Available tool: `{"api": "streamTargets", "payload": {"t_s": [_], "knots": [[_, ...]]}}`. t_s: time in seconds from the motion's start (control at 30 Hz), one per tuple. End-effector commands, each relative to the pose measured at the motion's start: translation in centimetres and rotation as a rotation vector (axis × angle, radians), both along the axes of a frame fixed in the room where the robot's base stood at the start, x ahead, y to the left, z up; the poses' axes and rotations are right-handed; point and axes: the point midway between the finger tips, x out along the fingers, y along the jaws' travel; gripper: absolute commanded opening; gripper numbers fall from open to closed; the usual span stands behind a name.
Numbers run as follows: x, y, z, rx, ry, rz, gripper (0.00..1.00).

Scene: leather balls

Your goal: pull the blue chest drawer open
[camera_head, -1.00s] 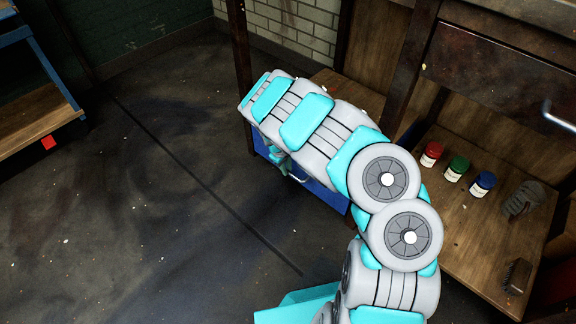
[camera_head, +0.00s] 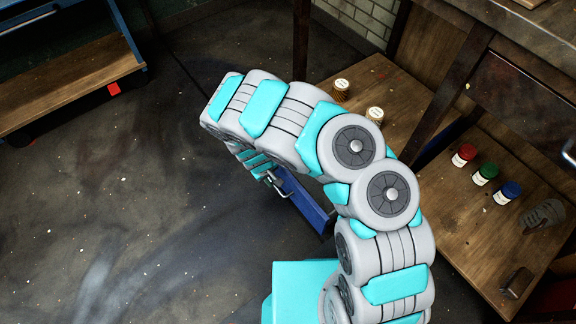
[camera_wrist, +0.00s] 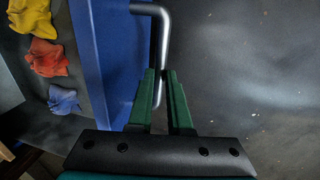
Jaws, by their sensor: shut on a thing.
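The blue drawer front (camera_wrist: 108,55) fills the upper left middle of the wrist view; it also shows in the head view (camera_head: 308,207), partly hidden by my arm. Its grey bent bar handle (camera_wrist: 164,35) runs down between the green fingers of my gripper (camera_wrist: 161,82), which are shut on it. Behind the front, an open space shows yellow (camera_wrist: 32,14), red-orange (camera_wrist: 47,58) and blue (camera_wrist: 63,100) crumpled pieces, so the drawer stands at least partly open. In the head view my arm hides most of the gripper and drawer.
A wooden shelf (camera_head: 455,225) on the right holds red (camera_head: 463,155), green (camera_head: 486,174) and blue (camera_head: 508,192) jars. Two pale-lidded jars (camera_head: 341,90) (camera_head: 375,114) stand behind my arm. A blue-framed wooden bench (camera_head: 70,85) is at upper left. Open floor (camera_head: 130,200) lies left of my arm.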

Motion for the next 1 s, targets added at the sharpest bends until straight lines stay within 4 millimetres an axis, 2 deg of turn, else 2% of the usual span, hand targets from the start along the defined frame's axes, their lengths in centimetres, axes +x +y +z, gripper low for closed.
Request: {"api": "streamTargets", "payload": {"t_s": [0.03, 0.2, 0.4, 0.93, 0.97, 1.0], "knots": [[-0.8, 1.0, 0.1, -0.002, 0.003, 0.005, 0.00], [-2.6, 3.5, 0.0, -0.001, 0.001, 0.004, 0.00], [-3.9, 5.2, 0.0, -0.001, 0.002, 0.002, 0.00], [-4.3, 5.8, -0.1, -0.001, 0.001, -0.001, 0.00], [-4.3, 5.8, -0.1, -0.001, 0.001, -0.001, 0.18], [-4.3, 5.8, -0.1, -0.001, 0.001, -0.001, 0.23]]}}
